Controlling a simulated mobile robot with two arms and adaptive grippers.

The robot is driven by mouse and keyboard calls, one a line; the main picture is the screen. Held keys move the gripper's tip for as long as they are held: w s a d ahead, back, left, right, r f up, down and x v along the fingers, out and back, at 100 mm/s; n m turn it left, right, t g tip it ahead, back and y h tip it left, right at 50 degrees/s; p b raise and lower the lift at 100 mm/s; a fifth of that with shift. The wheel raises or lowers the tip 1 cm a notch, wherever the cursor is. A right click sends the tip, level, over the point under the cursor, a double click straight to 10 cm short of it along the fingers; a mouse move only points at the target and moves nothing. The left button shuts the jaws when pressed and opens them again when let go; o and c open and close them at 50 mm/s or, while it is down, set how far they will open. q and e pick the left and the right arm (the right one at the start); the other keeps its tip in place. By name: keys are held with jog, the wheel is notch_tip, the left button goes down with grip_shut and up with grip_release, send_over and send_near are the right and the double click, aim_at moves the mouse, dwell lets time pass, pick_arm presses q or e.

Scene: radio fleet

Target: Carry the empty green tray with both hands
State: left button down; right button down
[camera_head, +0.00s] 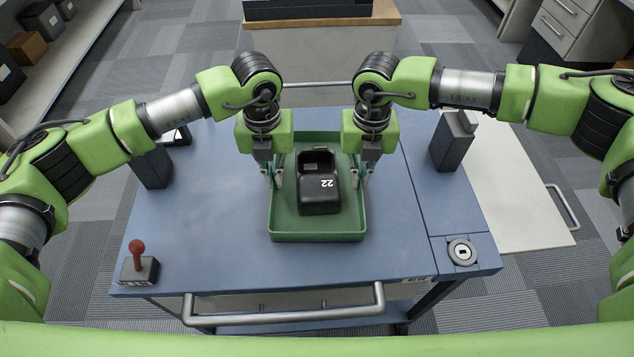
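The green tray (317,237) lies on the blue top of a cart. My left gripper (273,180) points down at the tray's left rim. My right gripper (362,180) points down at the right rim. The fingers of each seem to be on both sides of the rim. I cannot tell whether they are closed on it.
The blue cart top (195,240) is clear left of the tray. A red-knobbed joystick box (139,264) stands at the front left, a round fitting (462,252) at the front right. A grey upright box (454,140) stands right; the cart handle (285,312) runs along the front.

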pick_arm(q)
jog(key=shift+r, duration=0.15)
pick_arm(e)
jog(key=shift+r, duration=0.15)
